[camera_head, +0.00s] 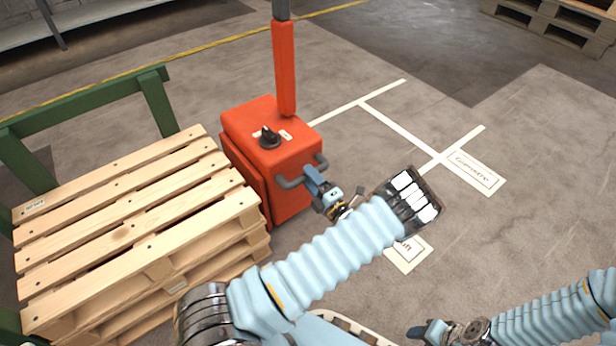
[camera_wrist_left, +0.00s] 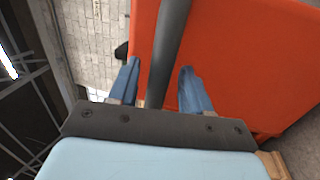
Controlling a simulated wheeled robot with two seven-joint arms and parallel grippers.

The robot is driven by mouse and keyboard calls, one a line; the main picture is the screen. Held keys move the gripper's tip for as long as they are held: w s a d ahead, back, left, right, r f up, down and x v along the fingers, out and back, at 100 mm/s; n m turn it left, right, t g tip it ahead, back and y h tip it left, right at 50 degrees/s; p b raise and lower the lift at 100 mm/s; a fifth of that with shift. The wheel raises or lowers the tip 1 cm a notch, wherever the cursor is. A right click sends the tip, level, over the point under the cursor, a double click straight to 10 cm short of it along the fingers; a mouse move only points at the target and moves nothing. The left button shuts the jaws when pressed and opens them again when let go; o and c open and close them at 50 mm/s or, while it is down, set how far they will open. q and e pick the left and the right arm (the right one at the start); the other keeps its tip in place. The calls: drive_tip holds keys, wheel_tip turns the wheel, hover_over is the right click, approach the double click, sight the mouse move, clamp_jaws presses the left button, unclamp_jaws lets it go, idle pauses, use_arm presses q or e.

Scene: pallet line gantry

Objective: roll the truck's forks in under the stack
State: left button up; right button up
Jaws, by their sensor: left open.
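The orange truck (camera_head: 262,150) stands upright close against the right end of the pallet stack (camera_head: 135,220), with an upright orange post (camera_head: 285,70) and a black knob on top. Its forks are hidden; I cannot tell how far they reach under the stack. A grey bar handle (camera_head: 290,183) sticks out of its right face. My left gripper (camera_head: 309,178) is at this handle. In the left wrist view the dark bar (camera_wrist_left: 168,50) runs between the open blue fingers (camera_wrist_left: 158,75), with gaps beside it. My right gripper (camera_head: 424,329) is low at the bottom edge, away from the truck; its jaws are unclear.
A green frame (camera_head: 85,98) stands behind and left of the stack. White floor lines and labels, one reading "Comostro" or similar (camera_head: 474,172), mark the clear floor at right. More pallets (camera_head: 560,20) stand at the back right. A shelf (camera_head: 75,22) is at the back left.

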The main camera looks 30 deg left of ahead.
sight(300, 181)
use_arm(q)
drive_tip(key=shift+w+a+r, duration=0.15)
drive_tip(key=shift+w+a, duration=0.05)
drive_tip(key=shift+a, duration=0.35)
use_arm(e)
drive_tip(key=shift+f, duration=0.1)
use_arm(q)
clamp_jaws()
drive_tip(key=shift+s, duration=0.1)
drive_tip(key=shift+s+a+r+p, duration=0.1)
drive_tip(key=shift+s+a+p, duration=0.1)
drive_tip(key=shift+s+p, duration=0.25)
drive_tip(key=shift+s+a+p, duration=0.2)
drive_tip(key=shift+s+p, duration=0.1)
drive_tip(key=shift+s, duration=0.2)
drive_tip(key=shift+s+a, duration=0.15)
drive_tip(key=shift+s, duration=0.05)
unclamp_jaws()
drive_tip(key=shift+w, duration=0.1)
use_arm(e)
drive_tip(key=shift+s+a+r, duration=0.25)
drive_tip(key=shift+s+r, duration=0.35)
drive_tip(key=shift+r, duration=0.05)
